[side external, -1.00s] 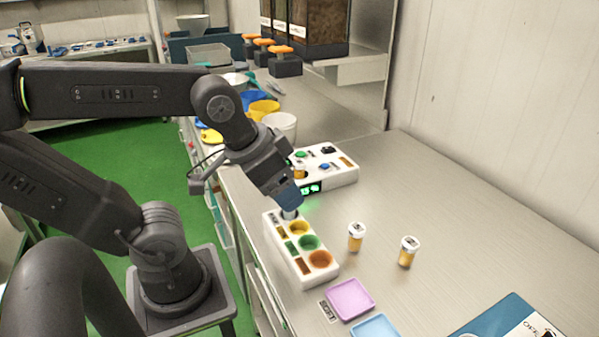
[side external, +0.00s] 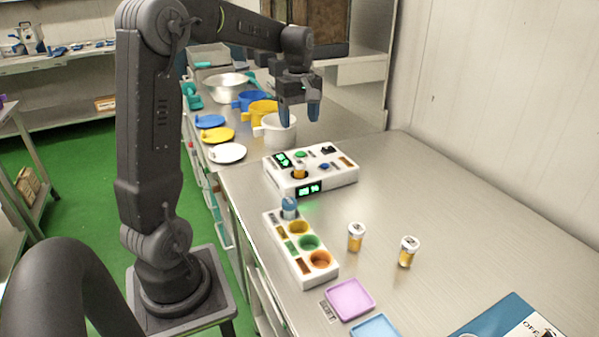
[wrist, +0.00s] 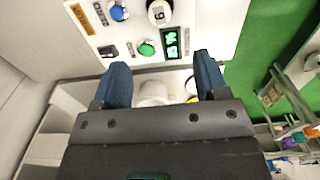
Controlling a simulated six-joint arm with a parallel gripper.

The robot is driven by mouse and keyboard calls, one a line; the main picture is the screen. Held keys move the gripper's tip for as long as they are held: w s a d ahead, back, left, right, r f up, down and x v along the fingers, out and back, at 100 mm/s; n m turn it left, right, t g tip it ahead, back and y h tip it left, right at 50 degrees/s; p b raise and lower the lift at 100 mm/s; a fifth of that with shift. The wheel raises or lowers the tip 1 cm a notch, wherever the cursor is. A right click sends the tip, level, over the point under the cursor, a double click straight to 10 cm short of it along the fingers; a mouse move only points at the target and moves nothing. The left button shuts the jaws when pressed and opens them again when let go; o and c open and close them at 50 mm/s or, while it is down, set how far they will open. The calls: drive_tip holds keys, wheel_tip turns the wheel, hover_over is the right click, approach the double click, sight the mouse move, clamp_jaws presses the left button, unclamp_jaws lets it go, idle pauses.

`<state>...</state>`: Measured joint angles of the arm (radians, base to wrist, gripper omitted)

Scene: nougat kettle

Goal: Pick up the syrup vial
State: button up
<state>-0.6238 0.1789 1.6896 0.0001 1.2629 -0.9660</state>
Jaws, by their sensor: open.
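Several small vials are in view, and I cannot read which one is the syrup vial. A white-capped amber vial (side external: 299,171) stands in the white device (side external: 335,179); its cap also shows at the top of the wrist view (wrist: 158,12). Two more white-capped amber vials, one nearer the rack (side external: 356,237) and one to its right (side external: 409,252), stand upright on the table. A blue-topped vial (side external: 289,208) stands in the far slot of the white rack (side external: 300,268). My gripper (side external: 300,116) is open and empty, raised beyond the device, fingers pointing down.
White, yellow and blue pots stand behind the device, the white pot (side external: 279,132) nearest my gripper. Lids (side external: 226,153) lie to their left. A purple tray (side external: 350,299) and blue tray (side external: 376,328) sit at the front. The table's right side is mostly clear.

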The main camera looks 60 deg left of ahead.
sight(299, 162)
drive_tip(key=f, duration=0.8)
drive_tip(key=shift+a+f, duration=0.25)
drive_tip(key=shift+a, duration=0.05)
drive_tip(key=shift+d+f, duration=0.15)
drive_tip(key=shift+f, duration=1.25)
drive_tip(key=shift+d+f, duration=0.15)
drive_tip(key=shift+f, duration=1.25)
drive_tip(key=shift+c, duration=0.5)
